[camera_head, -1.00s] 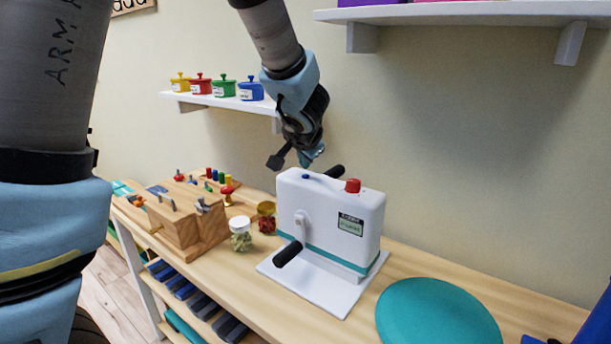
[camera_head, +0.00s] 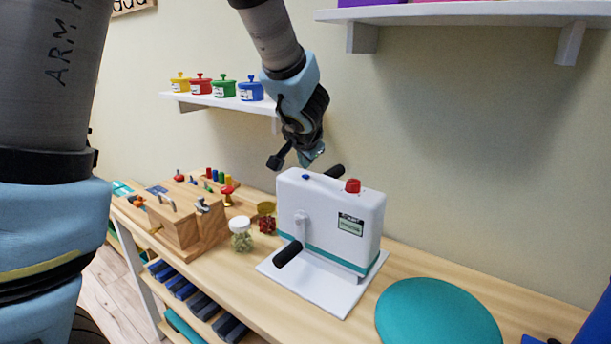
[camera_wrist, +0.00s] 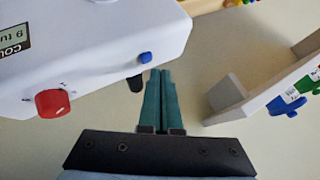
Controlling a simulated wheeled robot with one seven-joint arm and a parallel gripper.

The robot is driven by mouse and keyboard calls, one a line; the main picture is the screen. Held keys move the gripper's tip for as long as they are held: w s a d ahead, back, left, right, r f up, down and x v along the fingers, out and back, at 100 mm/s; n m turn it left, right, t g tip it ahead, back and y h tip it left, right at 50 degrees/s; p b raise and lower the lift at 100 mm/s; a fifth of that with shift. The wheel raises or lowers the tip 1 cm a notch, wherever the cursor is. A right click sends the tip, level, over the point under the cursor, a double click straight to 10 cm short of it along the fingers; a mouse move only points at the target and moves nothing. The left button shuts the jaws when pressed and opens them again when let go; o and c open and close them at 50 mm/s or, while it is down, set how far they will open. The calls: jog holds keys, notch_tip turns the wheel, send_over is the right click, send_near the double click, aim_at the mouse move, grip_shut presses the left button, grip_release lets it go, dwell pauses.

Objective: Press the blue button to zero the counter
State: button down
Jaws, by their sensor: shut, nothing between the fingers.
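The blue button (camera_head: 306,177) is a small knob on the top of the white crank machine (camera_head: 335,215), near its left end. It also shows in the wrist view (camera_wrist: 145,58), just left of my gripper's fingertips and apart from them. A red knob (camera_head: 352,186) sits on the same top, further right. The counter display (camera_head: 350,226) is on the front face; its text is too small to read surely. My gripper (camera_wrist: 160,72) is shut and empty. In the head view my gripper (camera_head: 312,155) hangs above and behind the button, partly hidden by its own wrist.
The machine has black crank grips (camera_head: 288,254) at front and back. A wooden block (camera_head: 185,220) and a jar (camera_head: 241,236) stand to its left, a teal disc (camera_head: 437,315) to its right. A wall shelf (camera_head: 228,102) with coloured pots is close behind my wrist.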

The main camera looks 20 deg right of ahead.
aim_at(304, 180)
jog(key=shift+f+b, duration=0.25)
jog(key=shift+b, duration=0.15)
jog(key=shift+f+b, duration=0.15)
jog(key=shift+b, duration=0.2)
jog(key=shift+f+b, duration=0.5)
jog(key=shift+b, duration=0.15)
dwell(0.8)
jog(key=shift+r, duration=0.1)
jog(key=shift+r+p, duration=0.6)
jog(key=shift+r, duration=0.2)
notch_tip(304, 180, up, 5)
jog(key=p, duration=0.3)
jog(key=shift+p, duration=0.4)
dwell(0.6)
